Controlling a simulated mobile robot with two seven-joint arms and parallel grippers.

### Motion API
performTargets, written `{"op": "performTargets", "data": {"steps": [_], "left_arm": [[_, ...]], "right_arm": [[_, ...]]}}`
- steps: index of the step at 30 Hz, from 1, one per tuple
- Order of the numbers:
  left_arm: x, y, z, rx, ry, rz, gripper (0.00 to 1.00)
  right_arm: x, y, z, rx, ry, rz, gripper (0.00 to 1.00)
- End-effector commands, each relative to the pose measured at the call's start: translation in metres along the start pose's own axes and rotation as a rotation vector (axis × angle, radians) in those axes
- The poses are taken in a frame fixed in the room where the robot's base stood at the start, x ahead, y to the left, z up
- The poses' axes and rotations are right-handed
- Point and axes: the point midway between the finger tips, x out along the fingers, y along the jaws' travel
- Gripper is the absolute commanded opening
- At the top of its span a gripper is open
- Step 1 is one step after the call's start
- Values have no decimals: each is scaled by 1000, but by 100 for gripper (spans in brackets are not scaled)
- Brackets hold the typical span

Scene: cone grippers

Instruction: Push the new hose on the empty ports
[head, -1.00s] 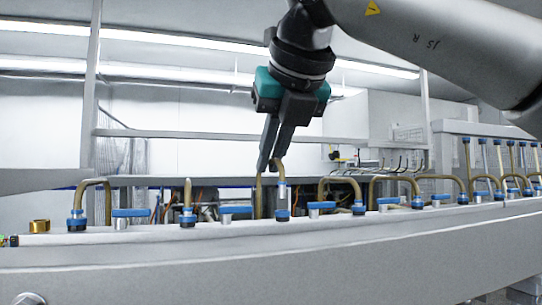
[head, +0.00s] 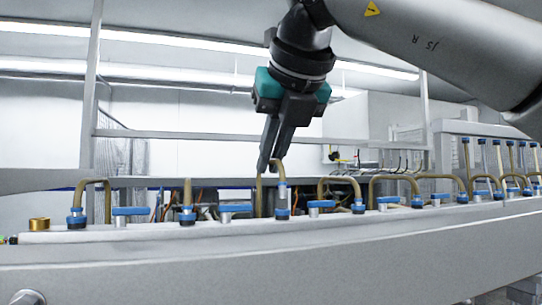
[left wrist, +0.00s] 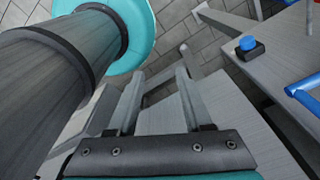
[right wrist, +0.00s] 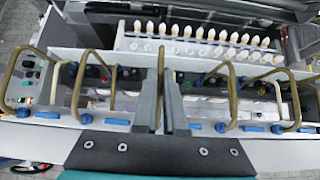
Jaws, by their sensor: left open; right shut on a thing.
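My right gripper (head: 270,165) is shut on the top of a bent olive-brown hose (head: 280,172) above the rail. The hose shows between its fingers in the right wrist view (right wrist: 161,60). One leg comes down at a blue-collared port (head: 282,213); I cannot tell whether it is fully seated. The other leg hangs behind the rail, its lower end hidden. A short upright hose (head: 187,193) stands at another blue-collared port (head: 187,217) to the left. My left gripper (left wrist: 158,75) is open and empty, away from the hoses.
The grey rail (head: 400,240) carries several bent hoses, such as one at the left (head: 95,182) and one at the right (head: 338,181). Blue valve handles (head: 130,212) stand between the ports. A brass ring (head: 40,224) sits at the left. A blue button (left wrist: 248,43) is near my left gripper.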

Motion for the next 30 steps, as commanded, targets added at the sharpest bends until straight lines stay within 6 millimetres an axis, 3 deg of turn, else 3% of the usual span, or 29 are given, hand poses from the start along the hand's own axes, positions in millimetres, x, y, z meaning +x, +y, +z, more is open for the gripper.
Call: {"op": "performTargets", "data": {"steps": [30], "left_arm": [[12,0,1,2,1,0,50]], "right_arm": [[9,0,-9,0,0,0,0]]}}
